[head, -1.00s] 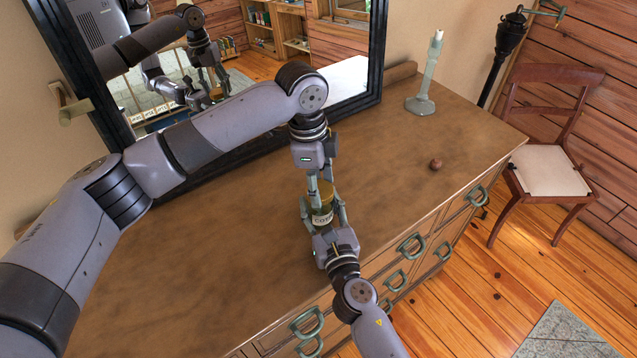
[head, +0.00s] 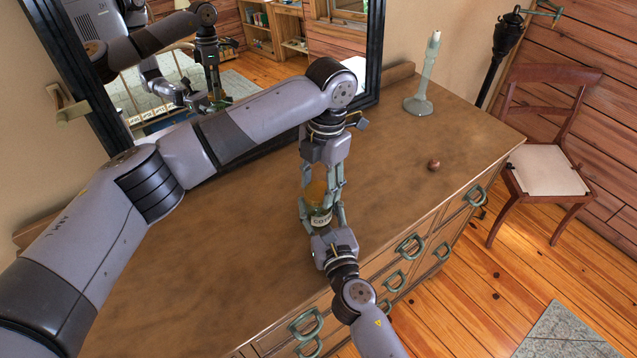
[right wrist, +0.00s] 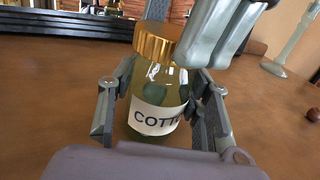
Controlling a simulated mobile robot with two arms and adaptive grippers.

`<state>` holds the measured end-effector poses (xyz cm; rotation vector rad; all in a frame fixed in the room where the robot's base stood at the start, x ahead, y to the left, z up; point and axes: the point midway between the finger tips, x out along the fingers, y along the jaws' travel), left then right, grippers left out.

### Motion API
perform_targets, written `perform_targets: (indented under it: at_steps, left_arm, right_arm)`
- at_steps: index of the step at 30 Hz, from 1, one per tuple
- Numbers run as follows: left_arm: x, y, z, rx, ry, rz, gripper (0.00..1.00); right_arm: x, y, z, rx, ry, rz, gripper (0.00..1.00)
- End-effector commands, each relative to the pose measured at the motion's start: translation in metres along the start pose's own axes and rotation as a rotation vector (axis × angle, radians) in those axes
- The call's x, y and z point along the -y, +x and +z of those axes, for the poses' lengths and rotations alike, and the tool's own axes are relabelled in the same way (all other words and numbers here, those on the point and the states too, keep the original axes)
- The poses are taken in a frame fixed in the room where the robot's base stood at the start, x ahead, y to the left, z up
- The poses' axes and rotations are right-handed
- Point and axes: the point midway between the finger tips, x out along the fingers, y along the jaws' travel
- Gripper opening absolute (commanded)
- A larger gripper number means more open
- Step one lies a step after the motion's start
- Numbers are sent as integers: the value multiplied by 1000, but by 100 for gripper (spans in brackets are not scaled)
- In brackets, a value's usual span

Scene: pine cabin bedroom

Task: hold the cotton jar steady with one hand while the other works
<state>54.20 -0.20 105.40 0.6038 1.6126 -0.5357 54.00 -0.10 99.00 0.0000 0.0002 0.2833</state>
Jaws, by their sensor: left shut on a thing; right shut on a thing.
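The cotton jar (head: 320,220) stands upright on the dresser top, a glass jar with a white label. In the right wrist view the jar (right wrist: 155,118) shows pale contents and its gold lid (right wrist: 155,42) sits on top. My right gripper (head: 321,213) is shut on the jar's body, one finger on each side. My left gripper (head: 322,186) reaches down from above and is shut on the lid. One of its fingers covers the lid's right side in the right wrist view; the other is mostly hidden behind the lid.
The wooden dresser top (head: 230,255) is mostly clear. A candlestick (head: 421,100) stands at the back right and a small brown ball (head: 434,165) lies nearer the right edge. A framed mirror (head: 290,60) stands behind. A chair (head: 545,170) is beyond the dresser.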

Motion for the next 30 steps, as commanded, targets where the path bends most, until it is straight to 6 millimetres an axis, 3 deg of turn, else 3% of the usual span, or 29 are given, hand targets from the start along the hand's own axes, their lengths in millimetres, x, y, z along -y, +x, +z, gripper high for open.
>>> perform_targets:
  at_steps: [4,12,13,21,30]
  left_arm:
    - [-1,-1,0,2,106,15,32]
    - [-1,-1,1,2,115,16,32]
    - [-1,-1,1,3,115,16,48]
    - [0,-1,0,1,114,15,66]
    - [0,0,0,0,114,14,67]
  right_arm:
    - [0,0,-1,-2,0,1,0]
    - [0,-1,-1,-2,0,1,0]
    - [0,-1,-1,-2,0,1,0]
    - [-1,0,-1,-2,0,1,0]
    - [0,0,-1,-2,0,1,0]
